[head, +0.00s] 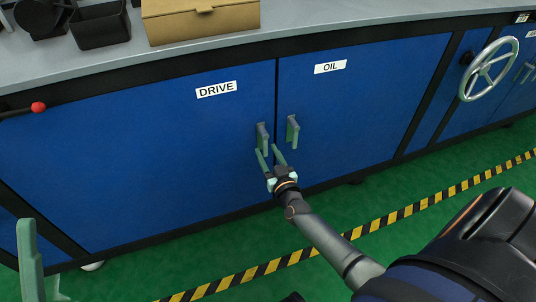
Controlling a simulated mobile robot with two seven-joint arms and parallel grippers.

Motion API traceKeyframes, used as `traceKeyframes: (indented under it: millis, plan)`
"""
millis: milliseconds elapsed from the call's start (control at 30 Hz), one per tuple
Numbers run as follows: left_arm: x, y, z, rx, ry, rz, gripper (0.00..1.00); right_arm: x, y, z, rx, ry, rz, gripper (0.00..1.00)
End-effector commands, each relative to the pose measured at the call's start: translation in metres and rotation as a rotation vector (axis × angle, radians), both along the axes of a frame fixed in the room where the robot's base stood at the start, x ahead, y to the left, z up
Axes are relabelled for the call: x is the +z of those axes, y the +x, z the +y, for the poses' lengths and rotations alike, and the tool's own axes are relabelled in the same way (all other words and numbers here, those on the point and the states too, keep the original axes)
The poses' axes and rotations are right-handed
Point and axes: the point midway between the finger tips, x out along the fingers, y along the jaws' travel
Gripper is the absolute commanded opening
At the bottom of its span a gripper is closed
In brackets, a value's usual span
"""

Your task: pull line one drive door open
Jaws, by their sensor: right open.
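The blue drive door (140,150) carries a white DRIVE label (216,89) and looks closed, flush with the cabinet front. Its grey-green upright handle (262,135) is near the door's right edge. My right gripper (266,149) is open, its two green fingers pointing up at the lower end of this handle. The fingertips appear on either side of the handle; I cannot tell whether they touch it. Part of my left gripper (28,245) shows at the lower left corner, away from the handle, its opening unclear.
The oil door (350,110) with its own handle (293,131) is just to the right. A red-knobbed lever (38,107) sticks out at left, and a handwheel (488,68) is at far right. A cardboard-coloured box (200,20) and black bin (100,25) stand on the counter. Green floor has striped tape (380,222).

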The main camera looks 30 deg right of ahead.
Motion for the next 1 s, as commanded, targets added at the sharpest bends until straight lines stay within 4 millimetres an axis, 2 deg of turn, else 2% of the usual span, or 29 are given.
traceKeyframes:
  millis: [100,533,1000]
  plan:
    - [0.0002,-0.0001,-0.0002,-0.001,0.001,0.000,0.50,0.0002,-0.0001,-0.0002,0.000,0.000,0.000,0.49]
    - [0.0003,-0.0003,-0.0006,-0.002,0.001,-0.001,0.50,0.0001,-0.0004,0.0001,0.000,0.000,0.000,0.01]
    - [0.0004,-0.0003,-0.0006,-0.002,0.001,-0.002,0.50,0.0000,-0.0004,0.0004,0.000,0.000,0.000,0.00]
